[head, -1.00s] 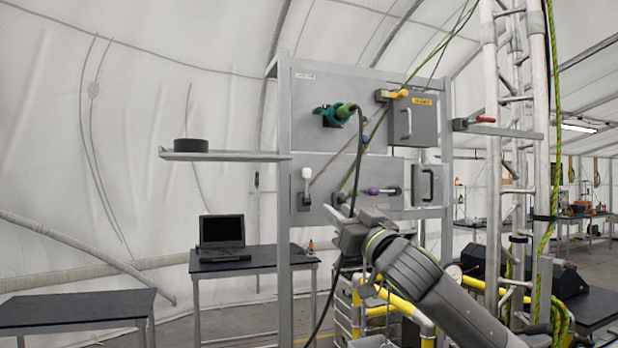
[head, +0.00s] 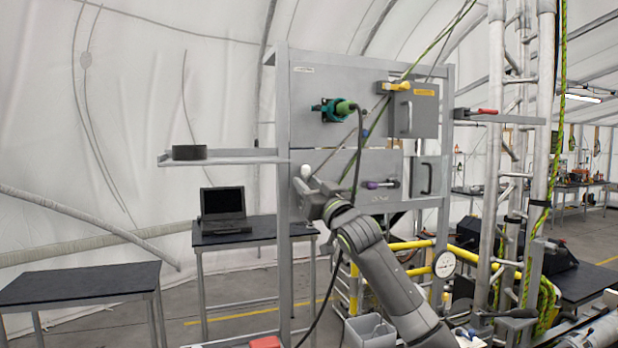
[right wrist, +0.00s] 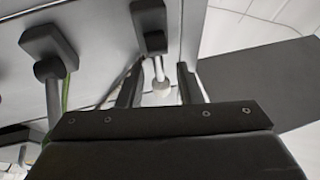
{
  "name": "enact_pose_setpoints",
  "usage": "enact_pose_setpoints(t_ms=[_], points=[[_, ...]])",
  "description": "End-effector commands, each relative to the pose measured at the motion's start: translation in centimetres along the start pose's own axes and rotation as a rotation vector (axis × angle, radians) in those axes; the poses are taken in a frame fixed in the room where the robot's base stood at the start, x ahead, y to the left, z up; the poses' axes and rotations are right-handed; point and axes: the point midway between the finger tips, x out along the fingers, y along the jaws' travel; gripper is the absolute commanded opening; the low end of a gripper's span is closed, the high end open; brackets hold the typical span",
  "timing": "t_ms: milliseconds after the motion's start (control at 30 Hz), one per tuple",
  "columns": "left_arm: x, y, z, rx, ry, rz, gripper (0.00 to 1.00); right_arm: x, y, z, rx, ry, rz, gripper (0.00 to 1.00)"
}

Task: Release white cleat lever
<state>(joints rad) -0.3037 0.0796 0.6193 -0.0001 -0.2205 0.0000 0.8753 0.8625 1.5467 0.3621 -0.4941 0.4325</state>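The white cleat lever (head: 306,171) is on the left of the grey panel, its white knob showing just above my right gripper (head: 304,188) in the head view; its lower part is hidden behind the gripper. In the right wrist view the lever's white knob (right wrist: 161,86) and thin shaft show between the two separated fingers of my right gripper (right wrist: 158,84). The gripper is open, with gaps on both sides of the knob. The lever's dark base (right wrist: 149,26) is on the panel. My left gripper is not in view.
A purple-ended lever (head: 373,185) and a teal fitting with a black cable (head: 335,110) are on the panel (head: 310,80). Green rope runs up across it. A shelf (head: 225,160) juts left. Yellow rails (head: 410,245) stand below right.

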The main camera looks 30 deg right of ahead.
Motion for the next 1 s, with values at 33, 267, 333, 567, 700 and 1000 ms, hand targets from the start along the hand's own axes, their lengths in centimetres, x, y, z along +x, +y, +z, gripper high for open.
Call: enact_pose_setpoints(t_ms=[33, 267, 333, 567, 700, 1000], points=[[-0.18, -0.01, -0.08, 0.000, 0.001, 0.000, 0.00, 0.20, -0.01, -0.06, 0.001, 0.000, 0.000, 0.32], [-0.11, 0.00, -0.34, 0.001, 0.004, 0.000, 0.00, 0.25, -0.01, 0.03, 0.000, 0.000, 0.000, 0.32], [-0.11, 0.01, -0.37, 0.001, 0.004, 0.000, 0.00, 0.24, -0.01, 0.03, 0.000, 0.000, 0.000, 0.31], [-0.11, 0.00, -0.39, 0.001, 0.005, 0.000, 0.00, 0.23, 0.01, 0.03, 0.000, 0.000, 0.000, 0.01], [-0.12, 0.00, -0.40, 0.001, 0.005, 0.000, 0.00, 0.23, 0.00, -0.03, -0.001, 0.001, 0.000, 0.00], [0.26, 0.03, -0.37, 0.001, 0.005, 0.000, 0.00, 0.03, 0.02, -0.17, -0.003, 0.010, -0.001, 0.00]])
